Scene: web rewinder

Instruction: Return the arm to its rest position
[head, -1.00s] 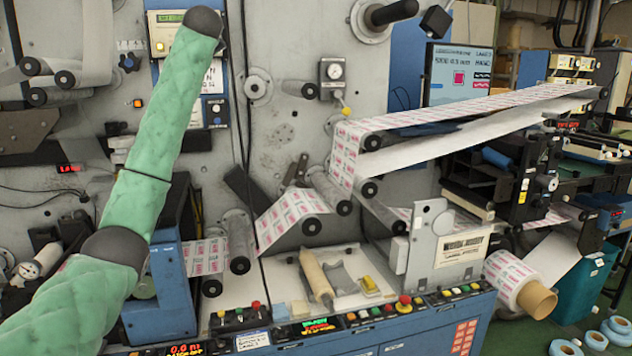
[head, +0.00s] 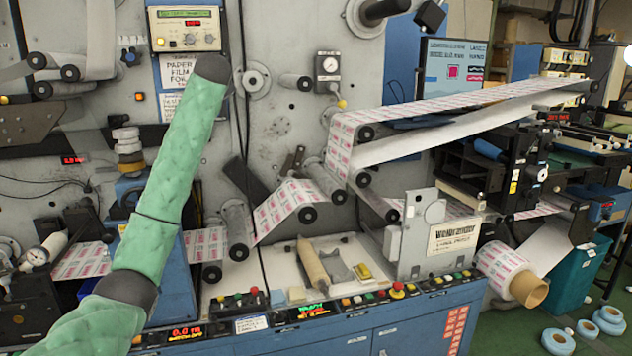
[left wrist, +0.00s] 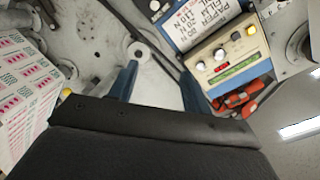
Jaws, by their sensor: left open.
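My left arm (head: 165,215), in green padded covers, rises from the lower left of the head view in front of the web rewinder (head: 285,125). Its upper visible end is a dark joint just below the control box (head: 186,30). My left gripper does not show clearly in the head view. In the left wrist view the left gripper (left wrist: 158,74) has two blue fingers standing apart, with only the grey machine panel visible between them. The control box also shows in the left wrist view (left wrist: 228,58), beyond the right finger. My right arm and gripper are not in view.
A printed web (head: 340,145) runs over rollers right of the arm. A wooden-coloured roller (head: 312,262) lies on the machine's bench, above a row of buttons (head: 398,291). Blue rolls (head: 558,341) lie on the floor at right.

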